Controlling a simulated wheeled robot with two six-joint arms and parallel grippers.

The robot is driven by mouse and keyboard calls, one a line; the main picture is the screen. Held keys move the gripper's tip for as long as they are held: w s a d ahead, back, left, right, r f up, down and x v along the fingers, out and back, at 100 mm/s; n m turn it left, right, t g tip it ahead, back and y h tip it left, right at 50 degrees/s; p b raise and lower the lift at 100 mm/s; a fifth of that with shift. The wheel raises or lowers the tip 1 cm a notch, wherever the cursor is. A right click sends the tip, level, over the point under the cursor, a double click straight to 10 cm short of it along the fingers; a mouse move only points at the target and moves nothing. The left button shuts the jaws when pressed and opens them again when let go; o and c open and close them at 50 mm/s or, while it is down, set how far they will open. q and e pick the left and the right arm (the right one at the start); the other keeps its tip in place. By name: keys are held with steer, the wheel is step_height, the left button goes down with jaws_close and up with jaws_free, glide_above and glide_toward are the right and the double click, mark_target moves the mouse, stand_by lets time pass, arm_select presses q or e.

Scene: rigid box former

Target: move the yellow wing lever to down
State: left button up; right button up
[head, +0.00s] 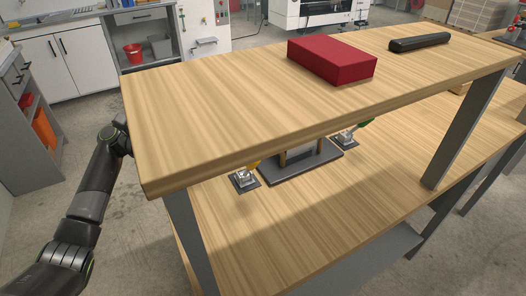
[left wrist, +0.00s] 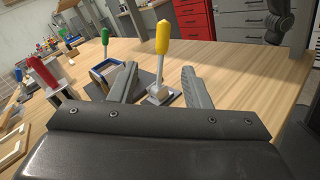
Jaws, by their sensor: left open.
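The yellow wing lever (left wrist: 162,38) stands nearly upright on a small metal base (left wrist: 157,96) in the left wrist view. My left gripper (left wrist: 158,69) is open, its two fingers on either side of the lever's lower part in the picture; I see no contact. In the head view only a bit of the yellow handle (head: 252,163) shows under the upper shelf. The box former (head: 304,160) is beside it, partly hidden by the shelf. A green lever (left wrist: 105,37) stands upright on its far side. In the head view my left gripper is hidden behind the shelf. My right gripper is not in view.
The upper shelf (head: 220,115) overhangs the lower bench (head: 290,225) and carries a red box (head: 332,60) and a black bar (head: 419,42). A red handle-like object (left wrist: 42,73) stands at left in the left wrist view. The bench right of the lever is clear.

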arm_select(q)
steer(key=p, duration=0.1)
glide_toward(249, 167)
steer(key=d+r, duration=0.1)
steer(key=d, duration=0.2)
steer(key=d+p, duration=0.1)
steer(key=d, duration=0.7)
steer(key=shift+s+d, duration=0.15)
steer(key=shift+d, duration=0.65)
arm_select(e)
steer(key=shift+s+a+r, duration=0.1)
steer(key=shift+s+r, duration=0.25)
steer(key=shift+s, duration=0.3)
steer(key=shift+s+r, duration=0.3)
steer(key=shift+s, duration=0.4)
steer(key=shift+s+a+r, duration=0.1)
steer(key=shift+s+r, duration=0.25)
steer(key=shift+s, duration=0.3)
arm_select(q)
jaws_close()
